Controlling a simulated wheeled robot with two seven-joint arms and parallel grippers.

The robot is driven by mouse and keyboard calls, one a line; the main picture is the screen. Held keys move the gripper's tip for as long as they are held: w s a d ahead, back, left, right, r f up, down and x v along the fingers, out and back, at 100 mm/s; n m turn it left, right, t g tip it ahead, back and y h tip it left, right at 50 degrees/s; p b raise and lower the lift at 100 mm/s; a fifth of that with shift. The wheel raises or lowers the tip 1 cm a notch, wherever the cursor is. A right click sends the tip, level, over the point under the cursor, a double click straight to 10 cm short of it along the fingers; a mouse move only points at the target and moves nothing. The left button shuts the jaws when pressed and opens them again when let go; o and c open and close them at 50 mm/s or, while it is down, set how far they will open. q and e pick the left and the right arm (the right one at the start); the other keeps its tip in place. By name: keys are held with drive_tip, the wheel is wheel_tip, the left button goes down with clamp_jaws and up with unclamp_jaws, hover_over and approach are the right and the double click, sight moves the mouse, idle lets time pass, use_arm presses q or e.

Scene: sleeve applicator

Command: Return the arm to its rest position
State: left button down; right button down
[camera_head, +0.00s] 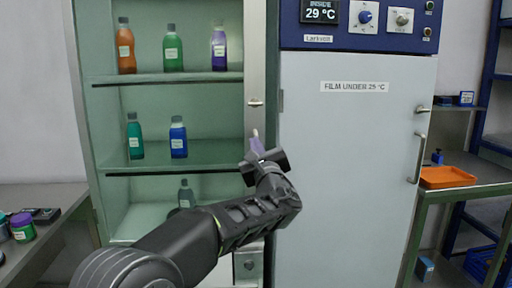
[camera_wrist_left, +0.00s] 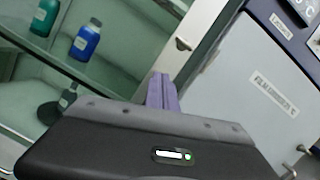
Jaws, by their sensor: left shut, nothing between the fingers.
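My left arm reaches up from the bottom of the head view. Its gripper (camera_head: 257,146) is shut and empty, in front of the frame post between the open shelf cabinet and the closed cold cabinet. The purple fingers (camera_wrist_left: 162,92) also show in the left wrist view, pressed together with nothing between them. Whether the fingertips touch the post cannot be told. My right gripper is in neither view.
The shelf cabinet (camera_head: 174,78) holds several bottles, among them a blue bottle (camera_head: 178,138). The cold cabinet door (camera_head: 345,170) is shut. A side table with an orange tray (camera_head: 446,177) stands right; a bench (camera_head: 48,204) with small jars stands left.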

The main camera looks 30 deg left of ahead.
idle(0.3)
use_arm(q)
drive_tip(key=d+f+n+g+h, duration=0.2)
drive_tip(key=d+f+h, duration=0.5)
drive_tip(key=f, duration=0.7)
drive_tip(key=d+f+n+g+h, duration=0.35)
drive_tip(key=d+f, duration=0.55)
drive_tip(key=f, duration=0.6)
drive_tip(key=s+d+f+n+g+h+p, duration=0.2)
drive_tip(key=s+d+f+n+h, duration=0.15)
drive_tip(key=d+f, duration=0.55)
drive_tip(key=s+d+f+n+g+h+p, duration=0.2)
drive_tip(key=s+d+f+n, duration=0.2)
drive_tip(key=s+f, duration=0.3)
drive_tip(key=s+d+f+n+g+h+p, duration=0.1)
drive_tip(key=s+d+f+n+h+p, duration=0.2)
drive_tip(key=s+f, duration=0.35)
drive_tip(key=s+f+n+g+p, duration=0.1)
drive_tip(key=s+f+n, duration=0.1)
drive_tip(key=s, duration=0.5)
drive_tip(key=s+d+f+n+g+p, duration=0.1)
drive_tip(key=s+n, duration=0.3)
drive_tip(key=s, duration=0.4)
drive_tip(key=s+d+f+n+g+y+p, duration=0.1)
drive_tip(key=s+f+n+g, duration=0.1)
drive_tip(key=s, duration=0.5)
wheel_tip(320, 180, down, 2)
drive_tip(key=shift+s+f+n, duration=0.1)
drive_tip(key=shift+s+n, duration=0.1)
drive_tip(key=shift+n, duration=0.3)
